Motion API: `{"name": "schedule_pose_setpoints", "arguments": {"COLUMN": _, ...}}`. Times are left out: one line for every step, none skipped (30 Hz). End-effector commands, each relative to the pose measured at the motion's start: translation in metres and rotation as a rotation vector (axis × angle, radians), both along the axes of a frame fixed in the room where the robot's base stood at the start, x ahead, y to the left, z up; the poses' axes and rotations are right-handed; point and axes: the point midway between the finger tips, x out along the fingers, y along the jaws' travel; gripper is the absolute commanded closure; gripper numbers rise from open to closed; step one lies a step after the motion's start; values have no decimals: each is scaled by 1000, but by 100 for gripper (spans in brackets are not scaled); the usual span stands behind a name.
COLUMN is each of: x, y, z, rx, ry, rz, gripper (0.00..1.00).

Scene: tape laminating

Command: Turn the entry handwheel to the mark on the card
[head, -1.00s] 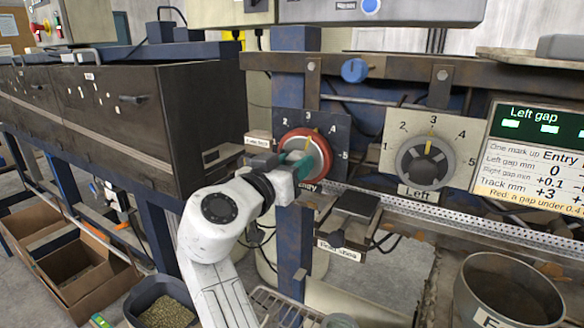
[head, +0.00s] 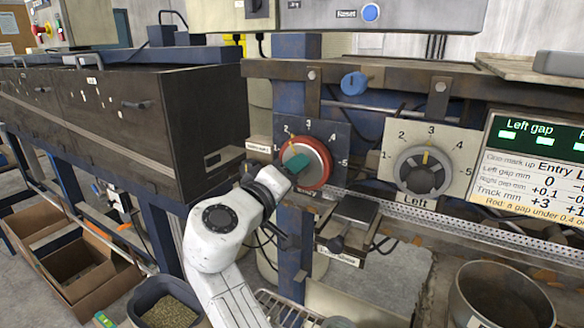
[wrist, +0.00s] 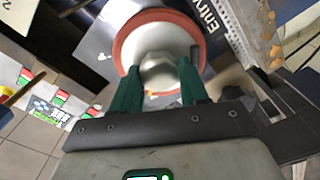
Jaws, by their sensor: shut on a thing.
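The entry handwheel (head: 318,163) has a red rim and a pale hub, set on a dark plate numbered around it. Its yellow pointer (head: 292,143) stands near the 2, on the side toward 3. My gripper (head: 297,163) is at the wheel's face, its green fingers shut on the hub. In the wrist view the handwheel (wrist: 127,38) shows its hub between the fingertips of my gripper (wrist: 160,72).
The grey left handwheel (head: 425,172) sits right of the entry wheel, its pointer near 3. A blue knob (head: 354,83) is above. A dark pedal-like block (head: 355,208) and a perforated rail (head: 450,228) lie below. A metal pot (head: 500,295) stands at lower right.

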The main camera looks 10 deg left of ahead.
Motion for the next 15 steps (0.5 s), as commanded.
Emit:
{"name": "schedule_pose_setpoints", "arguments": {"x": 0, "y": 1, "z": 2, "rx": -25, "ry": 8, "rz": 3, "gripper": 86}}
{"name": "schedule_pose_setpoints", "arguments": {"x": 0, "y": 1, "z": 2, "rx": -40, "ry": 13, "rz": 4, "gripper": 86}}
{"name": "schedule_pose_setpoints", "arguments": {"x": 0, "y": 2, "z": 2, "rx": -58, "ry": 20, "rz": 4, "gripper": 86}}
{"name": "schedule_pose_setpoints", "arguments": {"x": 0, "y": 2, "z": 2, "rx": -70, "ry": 24, "rz": 4, "gripper": 86}}
{"name": "schedule_pose_setpoints", "arguments": {"x": 0, "y": 2, "z": 2, "rx": -82, "ry": 29, "rz": 4, "gripper": 86}}
{"name": "schedule_pose_setpoints", "arguments": {"x": 0, "y": 2, "z": 1, "rx": -95, "ry": 33, "rz": 4, "gripper": 86}}
{"name": "schedule_pose_setpoints", "arguments": {"x": 0, "y": 2, "z": 1, "rx": -104, "ry": 36, "rz": 4, "gripper": 86}}
{"name": "schedule_pose_setpoints", "arguments": {"x": 0, "y": 2, "z": 1, "rx": -112, "ry": 40, "rz": 4, "gripper": 86}}
{"name": "schedule_pose_setpoints", "arguments": {"x": 0, "y": 2, "z": 1, "rx": -122, "ry": 43, "rz": 4, "gripper": 86}}
{"name": "schedule_pose_setpoints", "arguments": {"x": 0, "y": 2, "z": 1, "rx": -127, "ry": 45, "rz": 4, "gripper": 86}}
{"name": "schedule_pose_setpoints", "arguments": {"x": 0, "y": 2, "z": 1, "rx": -132, "ry": 47, "rz": 4, "gripper": 86}}
{"name": "schedule_pose_setpoints", "arguments": {"x": 0, "y": 2, "z": 1, "rx": -138, "ry": 49, "rz": 4, "gripper": 86}}
{"name": "schedule_pose_setpoints", "arguments": {"x": 0, "y": 2, "z": 1, "rx": -141, "ry": 50, "rz": 4, "gripper": 86}}
{"name": "schedule_pose_setpoints", "arguments": {"x": 0, "y": 2, "z": 1, "rx": -144, "ry": 51, "rz": 5, "gripper": 86}}
{"name": "schedule_pose_setpoints", "arguments": {"x": 0, "y": 2, "z": 1, "rx": -147, "ry": 52, "rz": 5, "gripper": 86}}
